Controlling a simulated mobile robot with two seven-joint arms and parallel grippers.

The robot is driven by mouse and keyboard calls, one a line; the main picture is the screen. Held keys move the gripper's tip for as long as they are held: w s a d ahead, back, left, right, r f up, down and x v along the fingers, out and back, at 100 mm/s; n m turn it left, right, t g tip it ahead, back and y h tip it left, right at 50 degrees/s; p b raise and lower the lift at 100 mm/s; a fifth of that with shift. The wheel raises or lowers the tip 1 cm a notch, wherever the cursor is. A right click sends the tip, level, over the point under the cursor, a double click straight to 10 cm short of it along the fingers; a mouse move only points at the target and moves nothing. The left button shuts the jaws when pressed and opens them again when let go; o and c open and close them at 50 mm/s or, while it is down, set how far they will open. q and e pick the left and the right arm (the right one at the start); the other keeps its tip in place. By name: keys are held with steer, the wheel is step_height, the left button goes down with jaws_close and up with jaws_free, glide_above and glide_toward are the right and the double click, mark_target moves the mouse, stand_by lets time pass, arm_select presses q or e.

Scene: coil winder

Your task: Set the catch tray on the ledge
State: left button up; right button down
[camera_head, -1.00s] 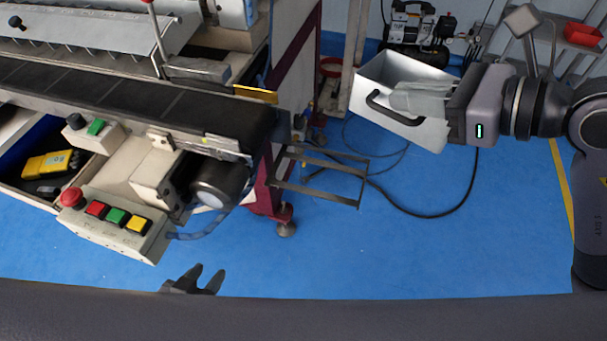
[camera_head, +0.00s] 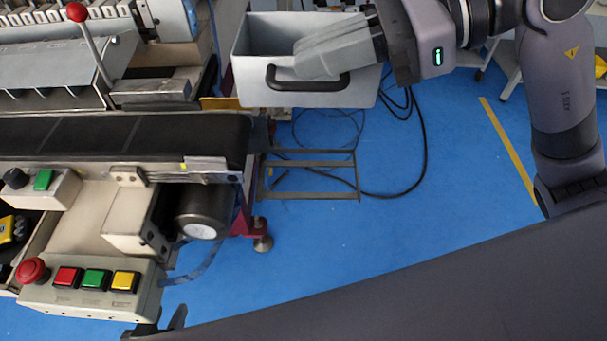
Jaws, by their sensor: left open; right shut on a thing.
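The catch tray (camera_head: 305,94) is a grey open-topped metal box with a black handle on its front wall. It hangs in the air at the upper middle, apart from the ledge. My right gripper (camera_head: 308,68) is shut on the tray at its front wall by the handle; the exact grip is partly hidden by the fingers. The ledge (camera_head: 312,164) is a thin open metal frame at the end of the conveyor, below and in front of the tray. My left gripper (camera_head: 165,326) is low at the bottom left, mostly hidden, with dark fingertips apart and empty.
The conveyor (camera_head: 110,140) runs in from the left, its motor (camera_head: 205,212) beneath its end. A button box (camera_head: 90,285) stands at lower left. A red-knobbed lever (camera_head: 78,14) rises behind the belt.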

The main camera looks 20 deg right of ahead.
step_height(320, 180, down, 19)
steer(key=b, duration=0.2)
stand_by(0.4)
steer(key=shift+f, duration=0.1)
steer(key=shift+f+b, duration=0.2)
steer(key=shift+b, duration=0.15)
steer(key=c, duration=1.6)
jaws_free()
steer(key=o, duration=0.3)
steer(key=shift+o, duration=0.2)
